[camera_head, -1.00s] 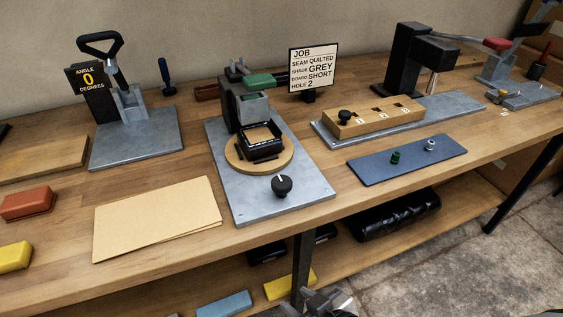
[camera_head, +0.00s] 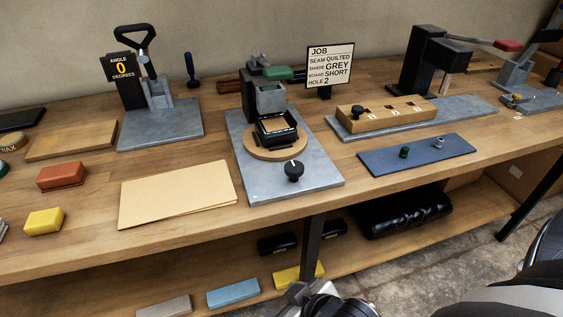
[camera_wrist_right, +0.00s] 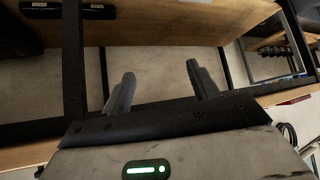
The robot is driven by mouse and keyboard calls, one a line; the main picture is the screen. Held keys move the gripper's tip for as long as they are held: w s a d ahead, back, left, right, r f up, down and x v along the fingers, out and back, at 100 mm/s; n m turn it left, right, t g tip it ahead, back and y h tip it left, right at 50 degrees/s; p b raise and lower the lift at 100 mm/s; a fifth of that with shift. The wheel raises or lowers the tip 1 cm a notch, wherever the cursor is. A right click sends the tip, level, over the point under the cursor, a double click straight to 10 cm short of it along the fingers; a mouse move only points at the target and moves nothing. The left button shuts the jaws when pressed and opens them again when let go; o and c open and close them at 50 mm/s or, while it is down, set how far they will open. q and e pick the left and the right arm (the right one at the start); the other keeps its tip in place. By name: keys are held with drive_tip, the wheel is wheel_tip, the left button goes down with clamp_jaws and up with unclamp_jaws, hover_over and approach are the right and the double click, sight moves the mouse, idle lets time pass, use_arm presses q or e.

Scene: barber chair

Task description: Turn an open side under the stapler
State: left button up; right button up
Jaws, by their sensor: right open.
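The stapler (camera_head: 268,99) is a black and grey press with a green handle (camera_head: 278,73), on a grey metal plate. Under its head, a black square piece with a tan top (camera_head: 276,127) sits on a round wooden turntable (camera_head: 250,147). I cannot tell which of its sides is open. A black knob (camera_head: 293,171) is at the plate's front. My right gripper (camera_head: 318,300) is low at the bottom edge, below the bench top and far from the stapler, partly cut off. In the right wrist view its two fingers (camera_wrist_right: 160,85) are apart with nothing between them. My left gripper is out of view.
A job sign (camera_head: 330,65) reads seam quilted, shade grey, board short, hole 2. Tan sheets (camera_head: 178,192) lie left of the stapler plate. A blue mat (camera_head: 417,155) and a wooden hole block (camera_head: 386,113) lie to its right. The lower shelf holds black rolls and coloured blocks.

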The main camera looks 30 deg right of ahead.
drive_tip(key=w+a+r+n+t, duration=0.15)
drive_tip(key=w+r+t, duration=0.25)
drive_tip(key=w+r, duration=0.65)
drive_tip(key=w+a+r+n+t, duration=0.15)
drive_tip(key=w+r+t, duration=0.45)
drive_tip(key=r, duration=0.8)
drive_tip(key=a+r+n+g+y, duration=0.4)
drive_tip(key=a+r+n+y, duration=0.75)
drive_tip(key=y, duration=0.35)
drive_tip(key=n+g+h, duration=0.7)
drive_tip(key=g+h, duration=0.8)
drive_tip(key=h, duration=0.2)
hover_over(294, 166)
wheel_tip(294, 166, down, 5)
wheel_tip(294, 166, down, 15)
drive_tip(key=shift+f+p, duration=0.2)
drive_tip(key=shift+p, duration=0.35)
